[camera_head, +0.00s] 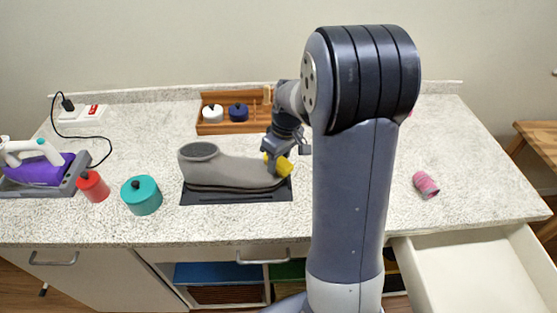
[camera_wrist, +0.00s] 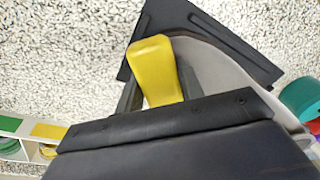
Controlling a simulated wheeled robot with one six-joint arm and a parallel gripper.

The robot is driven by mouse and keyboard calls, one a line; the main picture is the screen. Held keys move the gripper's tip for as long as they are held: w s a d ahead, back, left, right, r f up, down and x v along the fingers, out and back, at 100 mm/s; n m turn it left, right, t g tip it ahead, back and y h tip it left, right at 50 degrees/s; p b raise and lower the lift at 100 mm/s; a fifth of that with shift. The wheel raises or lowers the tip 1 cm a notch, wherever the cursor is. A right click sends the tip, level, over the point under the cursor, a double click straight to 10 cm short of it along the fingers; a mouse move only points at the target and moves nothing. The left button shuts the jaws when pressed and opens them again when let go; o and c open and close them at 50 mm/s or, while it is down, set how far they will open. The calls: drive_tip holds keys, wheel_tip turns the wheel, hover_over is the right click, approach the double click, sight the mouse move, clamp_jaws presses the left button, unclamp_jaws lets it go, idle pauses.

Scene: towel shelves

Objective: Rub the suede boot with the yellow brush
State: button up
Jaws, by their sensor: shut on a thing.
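The grey suede boot (camera_head: 228,169) lies on a black mat (camera_head: 205,198) on the counter, its opening at the left and its toe at the right. My gripper (camera_head: 278,158) is above the toe end and is shut on the yellow brush (camera_head: 284,166). In the wrist view, the yellow brush (camera_wrist: 154,72) shows between the fingers, with the pale grey boot (camera_wrist: 212,67) beside and below it. The brush is at or very near the toe; I cannot tell whether it touches. My own wrist hides part of the boot in the wrist view.
A teal pot (camera_head: 141,196) and a red pot (camera_head: 93,186) stand left of the boot. A purple iron (camera_head: 40,170) is at the far left. A wooden tray (camera_head: 206,129) with pots is behind. A pink roll (camera_head: 426,185) lies right, above an open drawer (camera_head: 480,268).

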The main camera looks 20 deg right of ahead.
sight(256, 168)
drive_tip(key=shift+w+a+r, duration=0.1)
drive_tip(key=shift+w+a, duration=0.15)
drive_tip(key=shift+a, duration=0.45)
drive_tip(key=shift+w+a, duration=0.2)
drive_tip(key=shift+a, duration=0.45)
drive_tip(key=shift+w+a+r+p, duration=0.15)
drive_tip(key=shift+a+p, duration=0.05)
drive_tip(key=shift+a, duration=0.35)
drive_tip(key=shift+w+a+r+p, duration=0.1)
drive_tip(key=shift+a+p, duration=0.05)
drive_tip(key=shift+a, duration=0.35)
drive_tip(key=shift+w+a, duration=0.1)
drive_tip(key=shift+a, duration=0.3)
clamp_jaws()
wheel_tip(256, 168, up, 5)
drive_tip(key=p, duration=0.4)
drive_tip(key=shift+d+r, duration=0.1)
drive_tip(key=shift+d, duration=0.05)
drive_tip(key=shift+d+r, duration=0.15)
drive_tip(key=shift+r, duration=0.25)
drive_tip(key=r+p, duration=0.1)
drive_tip(key=r, duration=0.1)
drive_tip(key=r+p, duration=0.1)
drive_tip(key=shift+d+p, duration=0.25)
drive_tip(key=shift+p, duration=0.05)
